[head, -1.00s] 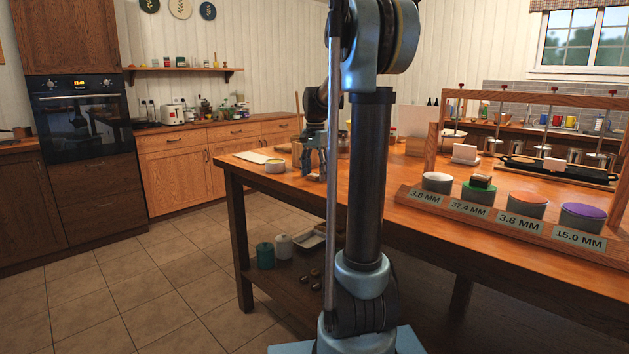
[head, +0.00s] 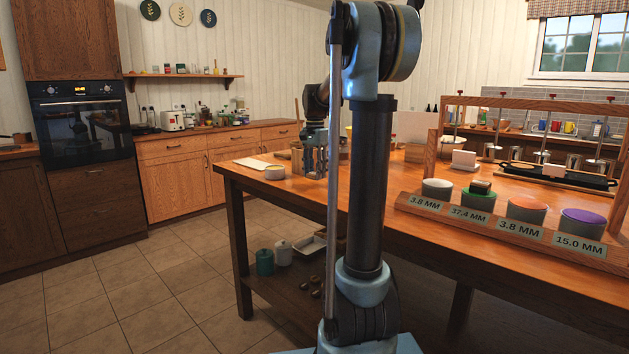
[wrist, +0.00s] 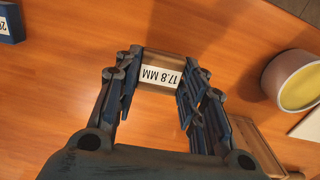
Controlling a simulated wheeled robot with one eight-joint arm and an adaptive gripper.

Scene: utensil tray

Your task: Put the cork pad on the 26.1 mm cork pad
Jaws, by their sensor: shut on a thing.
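My gripper (wrist: 158,82) is shut on a small brown pad (wrist: 166,59) with a white label reading 17.8 MM, upside down in the wrist view. This looks like the cork pad. It is between the fingertips, over the wooden tabletop; whether it touches the top I cannot tell. In the head view my gripper (head: 316,170) is at the left part of the table, and the pad is too small to make out. A blue block (wrist: 7,24) is cut off at the wrist view's upper left corner. Its label starts with 2; the rest is hidden. No full 26.1 mm label shows.
A bowl with yellow contents (wrist: 293,82) stands right of my gripper in the wrist view. A wooden rack (head: 500,224) at right holds cylinders with white, green, orange and purple tops, labelled 3.8, 37.4, 3.8 and 15.0 MM. Bare tabletop (wrist: 60,90) lies left of my gripper.

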